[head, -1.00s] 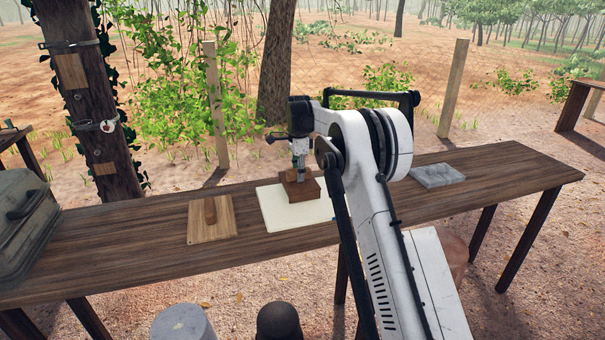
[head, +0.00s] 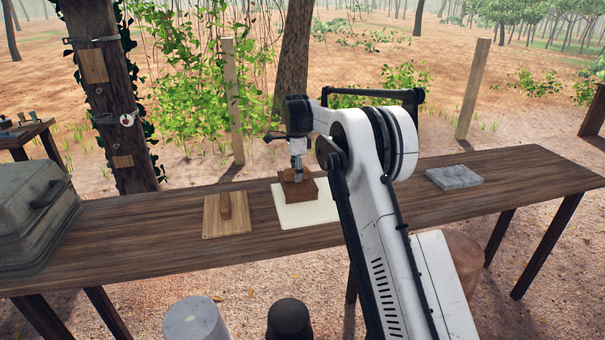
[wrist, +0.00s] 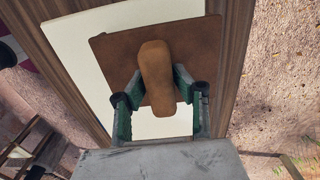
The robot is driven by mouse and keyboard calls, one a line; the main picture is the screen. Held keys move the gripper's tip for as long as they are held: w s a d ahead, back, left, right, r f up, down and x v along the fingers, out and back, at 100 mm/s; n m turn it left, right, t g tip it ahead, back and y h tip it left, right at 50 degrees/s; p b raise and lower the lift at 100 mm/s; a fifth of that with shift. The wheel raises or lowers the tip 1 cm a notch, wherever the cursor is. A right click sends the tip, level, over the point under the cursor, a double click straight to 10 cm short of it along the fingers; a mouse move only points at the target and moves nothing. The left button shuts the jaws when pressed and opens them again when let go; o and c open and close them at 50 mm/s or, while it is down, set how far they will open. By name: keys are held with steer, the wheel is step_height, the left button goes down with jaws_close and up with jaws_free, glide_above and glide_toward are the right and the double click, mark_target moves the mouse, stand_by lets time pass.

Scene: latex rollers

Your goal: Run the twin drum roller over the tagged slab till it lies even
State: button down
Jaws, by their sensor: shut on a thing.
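No drums show; the underside is hidden. The tool is over a flat cream slab (head: 318,214) on the table, towards its far left part; I cannot tell whether they touch. The slab also shows in the wrist view (wrist: 78,45). No tag can be made out on it.
The long wooden table (head: 130,238) bears a wooden board (head: 238,224) with a short handle left of the slab. A grey slab (head: 453,177) lies to the right. A grey case (head: 40,222) stands at the left end. Bare tabletop lies between them.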

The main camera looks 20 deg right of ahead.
mark_target(284, 171)
steer(key=shift+w+a, duration=0.1)
steer(key=shift+a, duration=2.1)
steer(key=shift+r, duration=0.1)
steer(key=shift+r+p, duration=1.25)
steer(key=shift+r, duration=1.2)
